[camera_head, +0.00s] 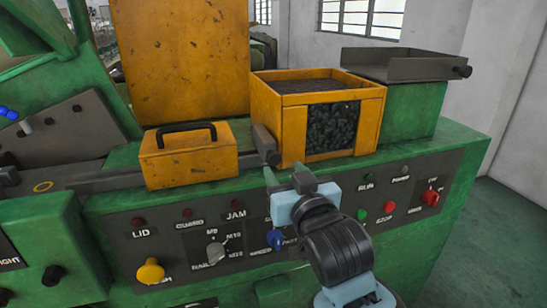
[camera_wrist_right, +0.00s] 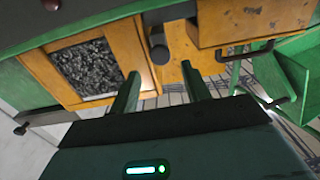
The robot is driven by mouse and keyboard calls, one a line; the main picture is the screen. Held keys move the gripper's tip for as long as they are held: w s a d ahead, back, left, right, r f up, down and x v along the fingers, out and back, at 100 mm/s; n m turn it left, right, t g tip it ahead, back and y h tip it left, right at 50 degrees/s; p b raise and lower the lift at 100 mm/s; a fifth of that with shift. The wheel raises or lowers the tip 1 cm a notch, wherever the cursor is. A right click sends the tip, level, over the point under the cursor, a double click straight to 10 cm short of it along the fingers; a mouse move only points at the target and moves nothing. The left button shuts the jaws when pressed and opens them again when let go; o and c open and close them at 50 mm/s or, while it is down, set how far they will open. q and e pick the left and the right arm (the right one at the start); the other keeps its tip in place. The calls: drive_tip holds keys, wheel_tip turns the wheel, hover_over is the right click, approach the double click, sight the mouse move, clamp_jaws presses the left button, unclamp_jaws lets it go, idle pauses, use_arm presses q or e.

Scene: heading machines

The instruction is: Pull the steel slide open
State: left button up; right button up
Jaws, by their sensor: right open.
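A grey steel bar with a round knob end (camera_head: 266,145) sticks out between the yellow block with a black handle (camera_head: 190,157) and the yellow bin; I take it for the steel slide. Its dark round end (camera_wrist_right: 159,50) also shows in the right wrist view, just beyond the fingertips. My right gripper (camera_head: 287,178) is open and empty, in front of and slightly below this knob. In the right wrist view its two green fingers (camera_wrist_right: 160,72) stand apart, apparently with nothing between them. I cannot tell whether they touch the knob. My left gripper is not in view.
The yellow bin (camera_head: 295,112) of dark pieces stands close right of the knob. A steel tray (camera_head: 410,66) with its own knob sits on a green block further right. The front panel (camera_head: 180,240) carries lamps, a yellow knob and switches below my right gripper.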

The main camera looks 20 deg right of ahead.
sight(276, 159)
drive_tip(key=shift+w+a, duration=0.15)
drive_tip(key=shift+w, duration=3.4)
clamp_jaws()
